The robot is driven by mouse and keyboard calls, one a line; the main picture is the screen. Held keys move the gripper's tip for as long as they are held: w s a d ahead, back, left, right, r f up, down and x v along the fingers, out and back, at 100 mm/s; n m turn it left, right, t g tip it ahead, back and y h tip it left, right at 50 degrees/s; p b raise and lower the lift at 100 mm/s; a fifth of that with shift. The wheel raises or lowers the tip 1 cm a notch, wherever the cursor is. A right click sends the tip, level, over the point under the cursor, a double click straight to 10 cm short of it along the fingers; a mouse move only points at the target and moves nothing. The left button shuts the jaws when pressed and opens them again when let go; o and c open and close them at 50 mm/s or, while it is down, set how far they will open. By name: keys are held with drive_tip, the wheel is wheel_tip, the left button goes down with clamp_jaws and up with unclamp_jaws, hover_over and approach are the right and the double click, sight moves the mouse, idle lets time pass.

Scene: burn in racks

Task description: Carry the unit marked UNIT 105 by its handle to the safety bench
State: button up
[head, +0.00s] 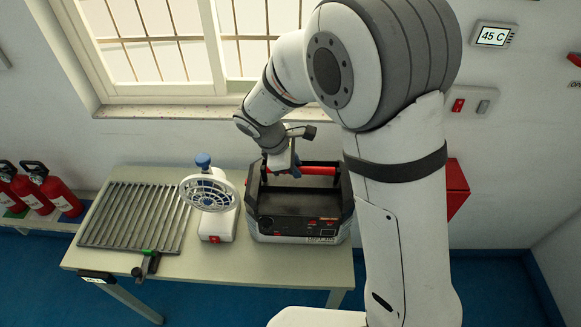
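A black and grey unit (298,208) with a dark front panel, small red switches and a red handle (318,170) stands on a table. A small label (320,240) on its front edge seems to read UNIT and a number, too small to read surely. My gripper (293,170) points down at the left part of the red handle, overlapping it in the picture. I cannot tell whether its fingers touch the handle or are closed on it. My arm covers the area right of the unit. No bench marked as the safety bench can be made out.
The pale table (150,262) also carries a grey slatted rack (135,215), a clamp (146,265) and a white fan (208,195) close left of the unit. Fire extinguishers (50,190) stand at the left wall. A window is behind. Blue floor is open at the lower right.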

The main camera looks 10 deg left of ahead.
drive_tip(key=shift+w+r, duration=0.1)
drive_tip(key=shift+w, duration=0.6)
drive_tip(key=o, duration=1.8)
drive_tip(key=shift+o, duration=0.2)
drive_tip(key=shift+p+v, duration=1.8)
drive_tip(key=shift+v, duration=0.75)
drive_tip(key=s+d+r+m+y+b, duration=0.1)
drive_tip(key=s+d+r+m+b, duration=0.1)
drive_tip(key=d+m, duration=0.15)
drive_tip(key=s+d+r+m+b, duration=0.1)
drive_tip(key=d+r+m, duration=0.1)
drive_tip(key=d, duration=0.3)
drive_tip(key=s+d+m+t+y+b, duration=0.1)
drive_tip(key=s+d+m+y+b, duration=0.2)
drive_tip(key=s+d+m, duration=0.9)
drive_tip(key=s+d+r+b, duration=0.1)
drive_tip(key=s+b, duration=0.1)
drive_tip(key=s, duration=0.1)
drive_tip(key=shift+s+m+b, duration=0.3)
drive_tip(key=shift+s+m, duration=0.05)
drive_tip(key=shift+s, duration=0.05)
